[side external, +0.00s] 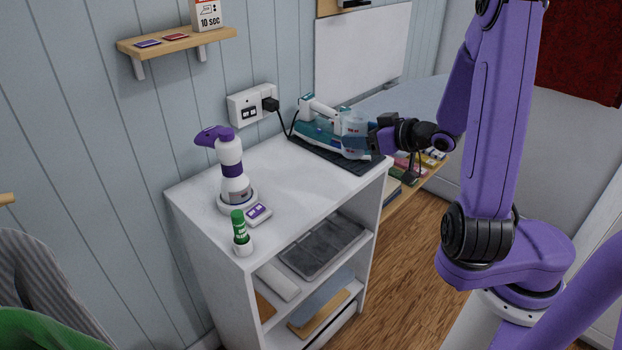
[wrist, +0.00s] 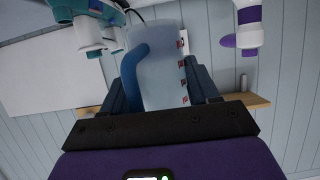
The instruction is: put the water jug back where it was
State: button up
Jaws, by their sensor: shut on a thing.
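The water jug (side external: 354,128) is a translucent pale-blue container at the right end of the white cabinet top in the side view. My gripper (side external: 374,138) is shut on it from the right. In the wrist view the jug (wrist: 168,60) stands between the dark fingers of my gripper (wrist: 160,92), with its blue handle and red marks showing. A teal and white iron (side external: 315,125) is right beside the jug on a dark mat (side external: 365,168). The side view does not clearly show whether the jug's base touches the mat.
A white and purple spray bottle (side external: 231,168), a green-capped bottle (side external: 240,232) and a small white and purple box (side external: 258,214) stand on the left of the white cabinet (side external: 290,190). A plug with a black cord (side external: 270,103) is on the wall. The cabinet top's middle is clear.

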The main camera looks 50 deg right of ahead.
jog(key=shift+n+y, duration=0.6)
jog(key=shift+y, duration=0.2)
jog(key=w+f, duration=0.3)
jog(key=w, duration=0.1)
jog(key=w+a+f, duration=0.1)
jog(key=w+f, duration=0.2)
jog(key=w, duration=0.1)
jog(key=w+f, duration=0.3)
jog(key=w, duration=0.1)
jog(key=shift+w+a+f, duration=0.1)
jog(key=shift+a+f, duration=0.05)
jog(key=shift+f, duration=0.15)
jog(key=shift+w+f, duration=0.1)
jog(key=shift+f, duration=1.55)
jog(key=shift+f, duration=0.1)
jog(key=o, duration=1.2)
jog(key=shift+c, duration=0.2)
